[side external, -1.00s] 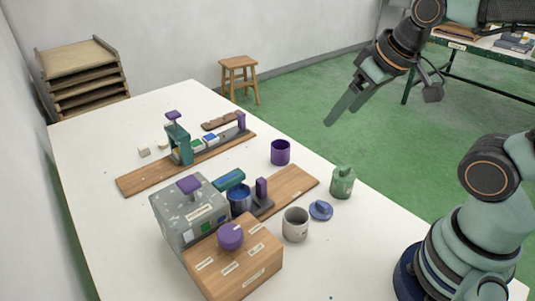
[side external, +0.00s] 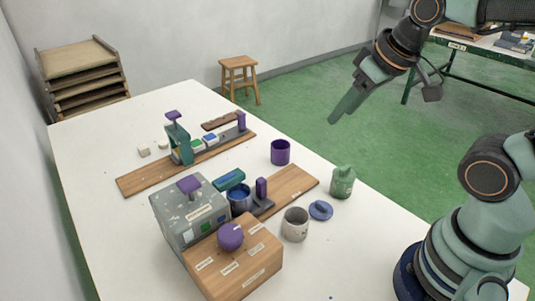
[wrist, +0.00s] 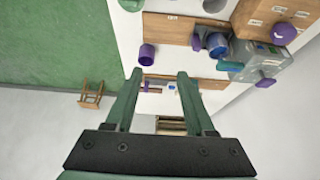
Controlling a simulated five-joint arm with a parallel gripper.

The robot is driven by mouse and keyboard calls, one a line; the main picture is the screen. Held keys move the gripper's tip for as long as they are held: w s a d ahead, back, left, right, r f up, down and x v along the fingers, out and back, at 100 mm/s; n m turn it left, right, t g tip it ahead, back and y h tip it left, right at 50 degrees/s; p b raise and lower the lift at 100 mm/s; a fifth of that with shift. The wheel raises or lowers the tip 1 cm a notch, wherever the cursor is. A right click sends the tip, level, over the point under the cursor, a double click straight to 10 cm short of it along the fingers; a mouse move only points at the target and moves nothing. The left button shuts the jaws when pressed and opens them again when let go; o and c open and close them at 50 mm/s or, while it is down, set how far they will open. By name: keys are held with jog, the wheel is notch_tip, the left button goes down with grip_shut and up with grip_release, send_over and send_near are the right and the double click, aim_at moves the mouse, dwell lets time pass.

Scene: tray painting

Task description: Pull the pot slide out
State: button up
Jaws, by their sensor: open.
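The pot slide (side external: 264,208) is a dark grey piece with an upright purple handle (side external: 261,187). It lies on a wooden board (side external: 293,186) beside a speckled grey box (side external: 172,219). A blue pot (side external: 240,199) stands at its inner end, close to the box and partly under a teal block (side external: 229,178). The blue pot also shows in the wrist view (wrist: 217,42), right of my fingers. My gripper (side external: 333,121) is open and empty, raised high and well away from the slide. The slide's inner end is hidden.
A wooden box with a purple knob (side external: 230,236) is in front. A second station (side external: 145,181) stands behind.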

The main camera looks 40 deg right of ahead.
jog(key=shift+w+a, duration=0.2)
jog(key=shift+w, duration=0.05)
jog(key=shift+c, duration=0.2)
jog(key=g, duration=0.6)
send_over(261, 180)
notch_tip(261, 180, down, 9)
notch_tip(261, 180, down, 12)
grip_shut()
dwell(0.8)
